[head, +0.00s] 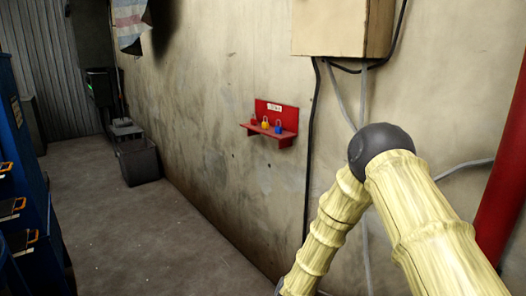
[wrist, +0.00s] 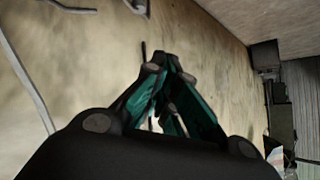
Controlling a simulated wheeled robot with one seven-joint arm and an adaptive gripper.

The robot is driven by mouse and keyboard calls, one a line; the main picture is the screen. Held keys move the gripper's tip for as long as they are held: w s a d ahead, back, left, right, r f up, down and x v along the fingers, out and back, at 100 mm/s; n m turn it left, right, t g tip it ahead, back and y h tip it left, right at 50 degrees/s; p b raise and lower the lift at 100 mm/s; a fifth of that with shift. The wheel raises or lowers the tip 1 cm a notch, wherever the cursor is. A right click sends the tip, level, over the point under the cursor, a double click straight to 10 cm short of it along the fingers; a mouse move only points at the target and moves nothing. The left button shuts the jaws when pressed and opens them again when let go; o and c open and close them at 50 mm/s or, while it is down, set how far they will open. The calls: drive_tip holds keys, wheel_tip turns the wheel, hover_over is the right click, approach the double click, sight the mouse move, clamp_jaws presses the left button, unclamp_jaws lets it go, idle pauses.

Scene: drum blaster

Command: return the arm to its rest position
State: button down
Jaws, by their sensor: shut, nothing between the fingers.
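My arm (head: 420,215), in pale yellow ribbed sleeves with a dark round elbow joint, is bent at the right of the head view. Its lower link runs down and left out of the picture, so the gripper is not seen there. In the wrist view my gripper (wrist: 171,75) shows dark with teal inner sides. Its fingertips are together and hold nothing. The wall lies behind it in that view.
A red wall shelf (head: 285,138) holds small padlocks. A beige box (head: 342,27) with hanging cables and a red pipe (head: 503,165) are near my arm. A dark bin (head: 138,162) stands by the wall; blue cabinets (head: 22,150) are left. The floor between is clear.

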drive_tip(key=s+d+f+n+g, duration=0.1)
drive_tip(key=s+d+f+g, duration=0.15)
drive_tip(key=s+f, duration=0.45)
drive_tip(key=s+d+f+n+g+y, duration=0.1)
drive_tip(key=s+d+f, duration=0.15)
drive_tip(key=s, duration=0.75)
drive_tip(key=s+d+f+n+g, duration=0.1)
drive_tip(key=s+d+f+g, duration=0.2)
drive_tip(key=s, duration=0.6)
drive_tip(key=s+d+f+n+g, duration=0.1)
drive_tip(key=s+d+g, duration=0.1)
drive_tip(key=s, duration=1)
drive_tip(key=s+d+f+n+g, duration=0.1)
drive_tip(key=s+d+g, duration=0.1)
drive_tip(key=s, duration=1)
drive_tip(key=shift+s+d+f, duration=0.15)
drive_tip(key=shift+d, duration=0.65)
drive_tip(key=shift+g, duration=0.25)
